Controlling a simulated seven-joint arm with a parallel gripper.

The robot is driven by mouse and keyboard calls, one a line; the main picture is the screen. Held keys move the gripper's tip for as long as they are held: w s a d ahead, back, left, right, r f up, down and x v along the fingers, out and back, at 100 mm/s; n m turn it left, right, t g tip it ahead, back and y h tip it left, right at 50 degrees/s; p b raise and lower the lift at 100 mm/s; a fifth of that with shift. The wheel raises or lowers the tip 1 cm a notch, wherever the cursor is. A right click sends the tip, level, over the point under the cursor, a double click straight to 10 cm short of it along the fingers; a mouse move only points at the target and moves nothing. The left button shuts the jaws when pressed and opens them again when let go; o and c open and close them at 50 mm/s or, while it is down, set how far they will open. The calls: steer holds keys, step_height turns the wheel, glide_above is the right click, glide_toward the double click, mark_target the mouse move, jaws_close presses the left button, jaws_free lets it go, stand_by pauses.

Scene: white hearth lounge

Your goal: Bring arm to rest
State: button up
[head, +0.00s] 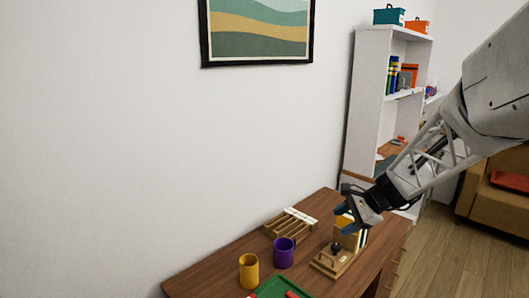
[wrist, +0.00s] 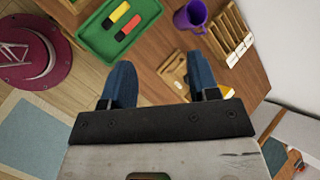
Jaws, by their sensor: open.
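My gripper (head: 347,213) is above the right part of the wooden table (head: 212,282) in the head view, with my arm reaching in from the right. In the wrist view its two blue fingers (wrist: 160,88) are spread apart with nothing held between them. A wooden stand (head: 328,263) with a dark knob and yellow and white pieces is on the table below my gripper. My gripper partly hides it, and I cannot tell from the head view whether they touch. In the wrist view part of the stand (wrist: 175,72) shows beside the right finger.
A yellow mug (head: 249,270), a purple mug (head: 284,252), a slotted wooden rack (head: 290,222) and a green tray (head: 268,289) with red and yellow pieces are on the table. A white shelf (head: 366,110) stands behind.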

steer(key=s+a+r+n+h, duration=0.2)
steer(key=s+n+h, duration=0.2)
steer(key=s, duration=1.2)
steer(key=s+a+r+n+h, duration=0.2)
steer(key=s+n+h, duration=0.2)
steer(key=s+n, duration=0.6)
steer(key=s, duration=0.6)
steer(key=shift+s+g, duration=0.2)
steer(key=shift+g, duration=0.1)
